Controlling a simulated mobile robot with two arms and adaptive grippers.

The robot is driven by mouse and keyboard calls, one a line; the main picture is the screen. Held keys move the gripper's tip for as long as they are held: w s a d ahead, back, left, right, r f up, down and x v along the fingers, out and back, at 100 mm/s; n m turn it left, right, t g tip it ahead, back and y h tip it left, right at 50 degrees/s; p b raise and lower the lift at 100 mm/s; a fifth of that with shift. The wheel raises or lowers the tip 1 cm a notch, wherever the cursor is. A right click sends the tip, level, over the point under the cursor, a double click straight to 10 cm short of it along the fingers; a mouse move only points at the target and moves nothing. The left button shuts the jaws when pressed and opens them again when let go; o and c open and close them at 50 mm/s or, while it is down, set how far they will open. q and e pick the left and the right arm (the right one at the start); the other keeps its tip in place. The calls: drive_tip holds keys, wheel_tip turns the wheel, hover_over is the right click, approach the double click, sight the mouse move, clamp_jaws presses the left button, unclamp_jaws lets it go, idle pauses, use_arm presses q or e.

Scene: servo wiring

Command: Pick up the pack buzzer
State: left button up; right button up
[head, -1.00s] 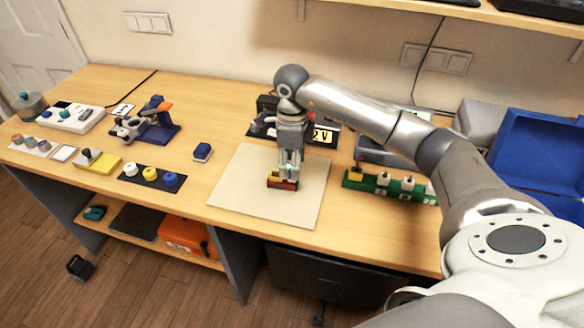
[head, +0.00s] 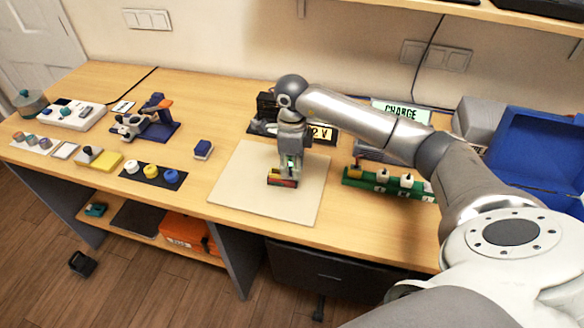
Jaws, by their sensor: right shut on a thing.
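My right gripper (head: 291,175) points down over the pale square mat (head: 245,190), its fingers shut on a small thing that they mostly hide. I take this for the pack buzzer; its outline is too small to make out. A small red, yellow and dark block (head: 282,178) shows at the fingertips, low over or on the mat. I cannot tell whether it touches the mat. My left gripper is not in view.
A green strip with several small blocks (head: 390,188) lies right of the mat. A blue block (head: 203,149) and a dark tray of round pieces (head: 153,177) lie to the left. An open blue case (head: 535,155) stands at the right. The mat's front half is clear.

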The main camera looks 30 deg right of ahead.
drive_tip(key=shift+r, duration=0.5)
wheel_tip(320, 180, up, 2)
drive_tip(key=shift+r+b, duration=0.15)
drive_tip(key=shift+b, duration=0.3)
drive_tip(key=s+a+r+b, duration=0.3)
drive_tip(key=s+a+r, duration=0.2)
drive_tip(key=s+r, duration=0.4)
drive_tip(key=s, duration=0.4)
drive_tip(key=shift+a+r+b, duration=0.15)
drive_tip(key=shift+r+b, duration=0.15)
drive_tip(key=shift+r, duration=0.1)
drive_tip(key=shift+f, duration=0.1)
